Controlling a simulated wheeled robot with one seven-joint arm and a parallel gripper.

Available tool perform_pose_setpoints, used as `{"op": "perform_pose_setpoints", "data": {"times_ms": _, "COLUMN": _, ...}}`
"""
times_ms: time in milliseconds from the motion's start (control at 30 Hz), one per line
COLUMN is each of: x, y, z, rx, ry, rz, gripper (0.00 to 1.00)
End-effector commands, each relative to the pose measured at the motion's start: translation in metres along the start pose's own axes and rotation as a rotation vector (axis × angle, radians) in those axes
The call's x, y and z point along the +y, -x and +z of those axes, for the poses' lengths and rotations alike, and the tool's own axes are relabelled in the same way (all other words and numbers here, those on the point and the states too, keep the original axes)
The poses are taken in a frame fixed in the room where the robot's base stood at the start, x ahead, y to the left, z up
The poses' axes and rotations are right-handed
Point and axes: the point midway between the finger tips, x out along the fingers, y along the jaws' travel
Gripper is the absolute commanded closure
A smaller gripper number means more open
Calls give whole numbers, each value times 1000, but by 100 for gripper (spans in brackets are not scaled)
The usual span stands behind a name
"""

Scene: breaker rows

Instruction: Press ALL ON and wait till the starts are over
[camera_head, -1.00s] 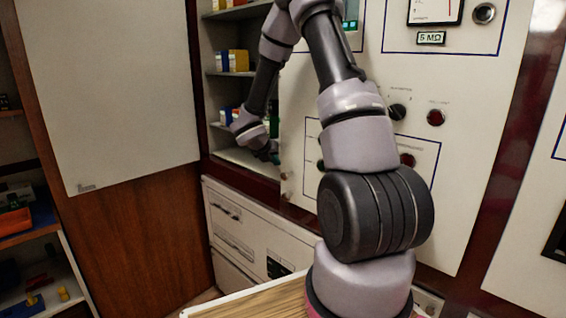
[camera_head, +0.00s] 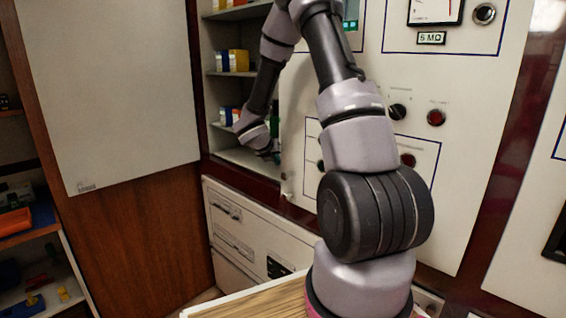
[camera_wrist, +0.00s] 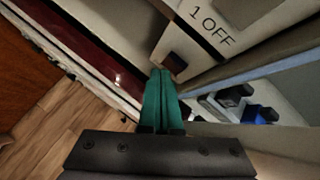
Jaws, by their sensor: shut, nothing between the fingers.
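My gripper (camera_wrist: 163,75) has green fingers pressed together with nothing between them. In the wrist view its tips are close to a small dark red part (camera_wrist: 175,62) on a pale panel, beside a label (camera_wrist: 211,24) whose visible end reads "1 OFF". I cannot tell whether the tips touch it. In the head view my gripper (camera_head: 274,156) is low by the left edge of the pale control panel (camera_head: 462,190), at the shelf opening. No ALL ON label is readable, and my arm hides part of the panel.
Open shelves (camera_head: 232,73) with small coloured items stand behind my gripper. The panel carries a red lamp or button (camera_head: 436,117), a black knob (camera_head: 397,111) and a meter (camera_head: 434,10). White drawers (camera_head: 240,230) are below. A wooden-topped surface (camera_head: 262,300) is in front.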

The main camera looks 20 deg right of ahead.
Motion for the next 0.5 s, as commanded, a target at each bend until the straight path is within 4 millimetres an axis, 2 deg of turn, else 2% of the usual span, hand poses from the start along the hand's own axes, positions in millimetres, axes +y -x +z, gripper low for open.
{"op": "perform_pose_setpoints", "data": {"times_ms": 500, "x": -6, "y": -5, "z": 4, "rx": -1, "ry": -5, "rz": -8, "gripper": 100}}
